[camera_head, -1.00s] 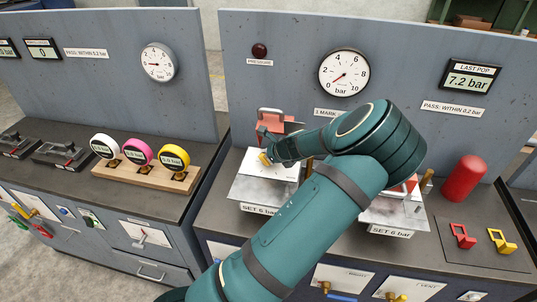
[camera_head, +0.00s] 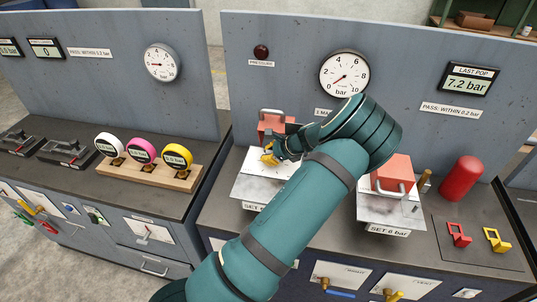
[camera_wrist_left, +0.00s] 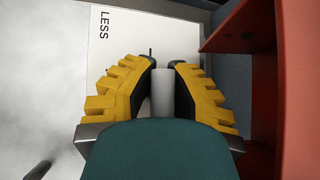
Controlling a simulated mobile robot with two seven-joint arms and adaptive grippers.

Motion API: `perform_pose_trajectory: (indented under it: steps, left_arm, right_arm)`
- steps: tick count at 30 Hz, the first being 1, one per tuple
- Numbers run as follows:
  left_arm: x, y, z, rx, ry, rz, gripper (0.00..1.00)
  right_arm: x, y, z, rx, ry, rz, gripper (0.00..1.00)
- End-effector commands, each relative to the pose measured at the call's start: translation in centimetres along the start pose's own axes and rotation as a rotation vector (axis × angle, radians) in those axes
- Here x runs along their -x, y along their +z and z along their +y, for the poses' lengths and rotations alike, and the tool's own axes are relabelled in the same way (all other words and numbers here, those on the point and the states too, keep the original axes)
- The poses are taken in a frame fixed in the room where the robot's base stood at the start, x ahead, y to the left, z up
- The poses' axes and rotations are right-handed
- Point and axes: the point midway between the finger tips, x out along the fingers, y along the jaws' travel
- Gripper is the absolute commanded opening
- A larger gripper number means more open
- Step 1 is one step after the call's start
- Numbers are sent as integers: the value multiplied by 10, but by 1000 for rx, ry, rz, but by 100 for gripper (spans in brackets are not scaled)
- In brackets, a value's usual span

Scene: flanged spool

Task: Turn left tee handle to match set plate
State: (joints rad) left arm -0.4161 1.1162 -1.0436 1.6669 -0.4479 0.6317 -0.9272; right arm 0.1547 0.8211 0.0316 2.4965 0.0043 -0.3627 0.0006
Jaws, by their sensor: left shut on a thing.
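My left gripper (camera_head: 270,155) is at the left station, just in front of its red block (camera_head: 276,124) with a silver bail. In the left wrist view its yellow fingers (camera_wrist_left: 162,66) are closed around a grey cylindrical bar, the left tee handle (camera_wrist_left: 162,92). A white card marked LESS (camera_wrist_left: 104,26) lies beyond them, and red metal (camera_wrist_left: 300,90) stands close on the right. The left set plate (camera_head: 252,206) shows only "SET"; my arm hides the rest of it. The tee handle is hidden in the head view. My right gripper is out of view.
The right station has a red block (camera_head: 393,172) and a SET 6 bar plate (camera_head: 388,230). A red cylinder (camera_head: 462,178) and red and yellow tags (camera_head: 459,235) are farther right. Three coloured gauges (camera_head: 142,150) stand on the left bench. The pressure dial (camera_head: 345,74) is behind.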

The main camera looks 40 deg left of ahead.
Motion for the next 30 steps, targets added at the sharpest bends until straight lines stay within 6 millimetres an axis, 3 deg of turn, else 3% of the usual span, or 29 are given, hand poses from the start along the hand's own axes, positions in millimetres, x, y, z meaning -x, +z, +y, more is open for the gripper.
perform_pose_trajectory:
  steps: [1,3,5,15,20,30]
  left_arm:
    - [2,-1,-2,0,-7,3,0]
    - [2,-1,-2,0,-7,3,32]
    - [2,0,-2,0,-6,3,53]
    - [2,0,-1,-1,-4,1,54]
    - [16,-1,-2,-2,-8,4,54]
    - [66,-49,12,-5,-8,3,54]
  right_arm:
    - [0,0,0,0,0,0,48]
    - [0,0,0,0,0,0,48]
    - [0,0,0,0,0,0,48]
    - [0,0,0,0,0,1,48]
    - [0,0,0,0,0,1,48]
    - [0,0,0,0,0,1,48]
